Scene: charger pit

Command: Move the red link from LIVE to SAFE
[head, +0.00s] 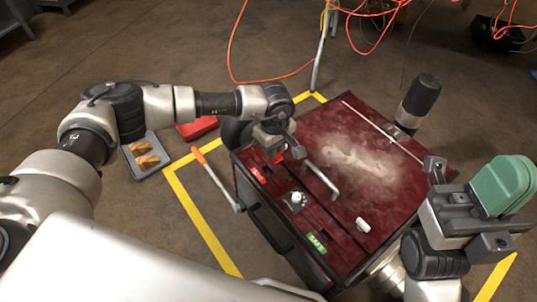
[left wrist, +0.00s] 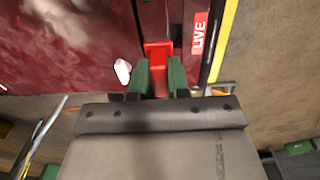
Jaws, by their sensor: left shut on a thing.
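The red link (left wrist: 157,52) is between the green fingers of my left gripper (left wrist: 157,72), which is shut on it. In the head view my left gripper (head: 277,152) is over the far left part of the dark red panel (head: 385,190), and only a bit of red shows below it. The red LIVE label (head: 258,174) is beside the gripper; it also shows in the left wrist view (left wrist: 199,33). Whether the link is still seated is hidden. The green SAFE label (head: 317,242) is at the panel's near edge. My right gripper (head: 475,205) is at the right; its jaw gap is unclear.
A white knob (head: 296,200), a metal handle (head: 325,180) and a loose-looking white piece (head: 363,225) are on the panel. A grey tray (head: 168,161) and red box (head: 197,127) are on the floor.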

